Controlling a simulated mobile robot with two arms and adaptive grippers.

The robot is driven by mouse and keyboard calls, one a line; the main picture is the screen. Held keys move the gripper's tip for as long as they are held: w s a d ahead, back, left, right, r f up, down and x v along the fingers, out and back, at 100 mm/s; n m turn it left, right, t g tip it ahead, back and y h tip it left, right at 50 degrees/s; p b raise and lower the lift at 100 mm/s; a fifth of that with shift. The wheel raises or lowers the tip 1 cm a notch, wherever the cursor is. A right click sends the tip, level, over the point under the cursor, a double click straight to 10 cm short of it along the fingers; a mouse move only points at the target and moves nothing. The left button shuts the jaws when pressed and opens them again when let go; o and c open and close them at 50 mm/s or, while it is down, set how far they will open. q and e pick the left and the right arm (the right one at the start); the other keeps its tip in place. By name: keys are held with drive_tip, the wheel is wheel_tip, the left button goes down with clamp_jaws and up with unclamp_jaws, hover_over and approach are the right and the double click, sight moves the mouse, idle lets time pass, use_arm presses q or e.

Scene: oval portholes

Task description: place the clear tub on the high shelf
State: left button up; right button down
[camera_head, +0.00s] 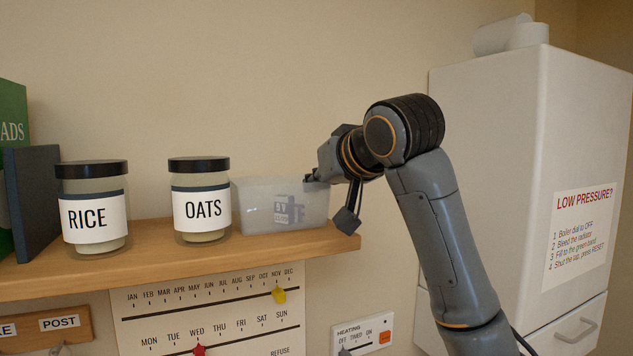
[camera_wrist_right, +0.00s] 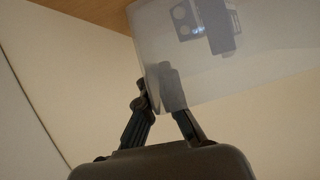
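The clear tub (camera_head: 252,205) is a translucent box with a dark grey labelled item inside. It is at the right end of the wooden high shelf (camera_head: 150,262), upright, and appears to rest on the board. My right gripper (camera_head: 318,177) is at the tub's right end. In the right wrist view, my right gripper's fingers (camera_wrist_right: 153,95) are close together with the wall of the tub (camera_wrist_right: 270,75) between them, one finger showing blurred through the plastic. My left gripper is out of view.
An oats jar (camera_head: 201,235) stands just left of the tub, with a rice jar (camera_head: 95,245) further left. Dark and green books (camera_head: 35,200) are at the far left. A white boiler cabinet (camera_head: 485,150) stands right of my arm. A calendar (camera_head: 215,310) hangs below the shelf.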

drive_tip(key=c, duration=1.5)
unclamp_jaws()
drive_tip(key=shift+f, duration=0.15)
drive_tip(key=b+v, duration=0.2)
drive_tip(key=v, duration=0.2)
drive_tip(key=b+v, duration=0.2)
drive_tip(key=v, duration=0.2)
drive_tip(key=b+v, duration=0.2)
drive_tip(key=v, duration=0.2)
drive_tip(key=shift+r, duration=0.3)
drive_tip(key=shift+f, duration=0.1)
